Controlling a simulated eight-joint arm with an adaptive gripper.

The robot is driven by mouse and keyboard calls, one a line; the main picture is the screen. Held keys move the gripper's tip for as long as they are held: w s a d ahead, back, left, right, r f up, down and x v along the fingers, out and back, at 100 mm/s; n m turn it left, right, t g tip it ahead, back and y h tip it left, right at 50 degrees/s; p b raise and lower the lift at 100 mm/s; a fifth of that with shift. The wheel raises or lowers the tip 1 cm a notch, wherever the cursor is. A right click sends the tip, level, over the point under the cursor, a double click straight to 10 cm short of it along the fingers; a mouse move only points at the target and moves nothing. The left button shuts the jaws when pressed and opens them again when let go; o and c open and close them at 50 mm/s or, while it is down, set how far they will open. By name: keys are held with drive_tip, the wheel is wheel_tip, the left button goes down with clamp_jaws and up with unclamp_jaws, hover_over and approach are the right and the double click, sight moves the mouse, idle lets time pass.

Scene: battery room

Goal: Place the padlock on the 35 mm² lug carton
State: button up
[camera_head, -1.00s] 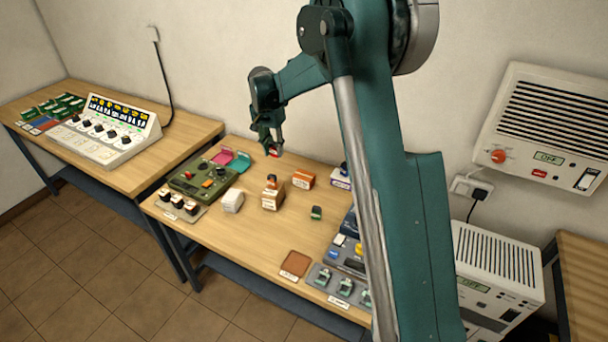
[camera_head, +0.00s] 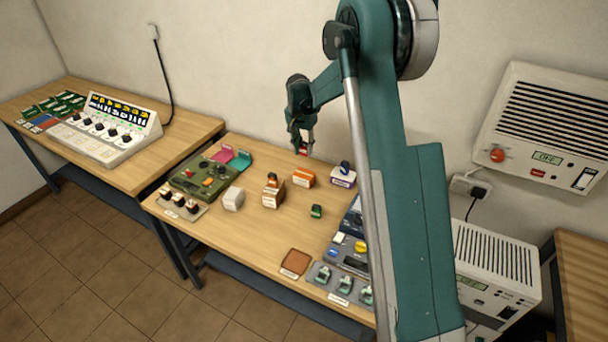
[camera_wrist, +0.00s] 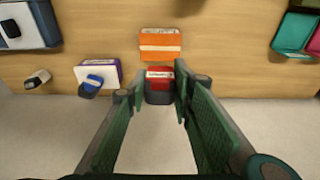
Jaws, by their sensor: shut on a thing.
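My gripper (camera_head: 303,148) is shut on a red padlock (camera_head: 303,153), held above the back of the middle table. In the wrist view, the red padlock (camera_wrist: 160,73) sits between my fingertips (camera_wrist: 160,90), its lower part dark. An orange carton with a white label band (camera_head: 304,179) stands on the table below my gripper; the wrist view shows it (camera_wrist: 160,40) just beyond the padlock. A white and purple carton (camera_head: 342,181) stands to its right, with a blue object (camera_head: 346,167) on top. A brown-and-white carton (camera_head: 272,199) carries an orange-brown object (camera_head: 272,180). Label sizes are unreadable.
A small green object (camera_head: 316,211) and a white box (camera_head: 233,199) stand on the table. Pink and teal holders (camera_head: 240,160) are at the back left. A brown pad (camera_head: 295,262) lies near the front edge. My arm hides part of the table's right side.

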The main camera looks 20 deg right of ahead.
idle(0.3)
hover_over(305, 172)
drive_tip(key=shift+s+a+f, duration=0.15)
drive_tip(key=shift+f, duration=1.4)
drive_tip(key=shift+s+a+f, duration=0.15)
drive_tip(key=shift+f, duration=1.4)
drive_tip(key=shift+f, duration=1.9)
drive_tip(key=shift+f, duration=0.15)
drive_tip(key=o, duration=0.9)
